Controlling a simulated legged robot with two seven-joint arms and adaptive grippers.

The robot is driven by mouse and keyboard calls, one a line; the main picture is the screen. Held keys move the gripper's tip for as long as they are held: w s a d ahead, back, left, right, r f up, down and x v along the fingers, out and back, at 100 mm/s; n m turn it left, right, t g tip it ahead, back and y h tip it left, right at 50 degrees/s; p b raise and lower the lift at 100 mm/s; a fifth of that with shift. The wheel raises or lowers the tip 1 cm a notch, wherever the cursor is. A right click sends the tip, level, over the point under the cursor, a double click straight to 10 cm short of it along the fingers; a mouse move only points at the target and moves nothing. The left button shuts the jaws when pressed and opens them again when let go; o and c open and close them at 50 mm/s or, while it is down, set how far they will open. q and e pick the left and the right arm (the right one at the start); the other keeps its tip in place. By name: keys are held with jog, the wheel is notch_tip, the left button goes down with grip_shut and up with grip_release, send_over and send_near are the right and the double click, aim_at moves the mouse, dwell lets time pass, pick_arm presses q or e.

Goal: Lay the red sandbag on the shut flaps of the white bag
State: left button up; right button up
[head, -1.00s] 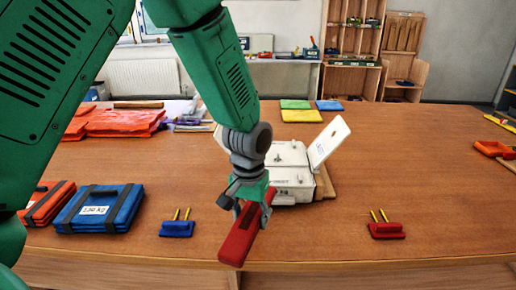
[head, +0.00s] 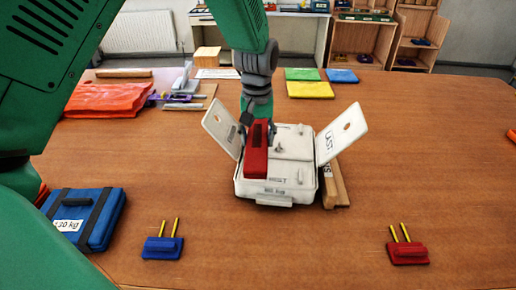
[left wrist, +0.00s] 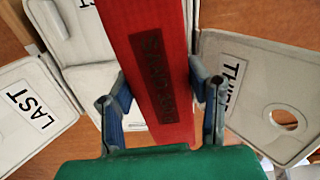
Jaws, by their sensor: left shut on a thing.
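The white bag (head: 282,185) stands on the table. Its left flap (head: 222,128) and right flap (head: 340,133), marked LAST, stick up and lean outward. Its middle top looks covered by shut white flaps. My left gripper (head: 259,128) is shut on the red sandbag (head: 256,162) and holds it over the left part of the bag, beside the left flap. Whether the sandbag touches the bag I cannot tell. In the left wrist view the red sandbag (left wrist: 150,35) lies between the two fingers, with the LAST flap (left wrist: 35,110) and the other raised flap (left wrist: 265,95) on either side.
A wooden piece (head: 334,185) lies against the bag's right side. A blue weight bag (head: 88,215), a blue block with yellow pegs (head: 162,247) and a red one (head: 408,252) stand near the front. Orange bags (head: 105,100) lie at back left. The right side is mostly clear.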

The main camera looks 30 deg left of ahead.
aim_at(258, 135)
pick_arm(q)
jog(key=shift+f, duration=2.1)
jog(key=o, duration=1.2)
notch_tip(258, 135, up, 12)
jog(key=shift+r+b, duration=0.1)
jog(key=shift+b, duration=0.2)
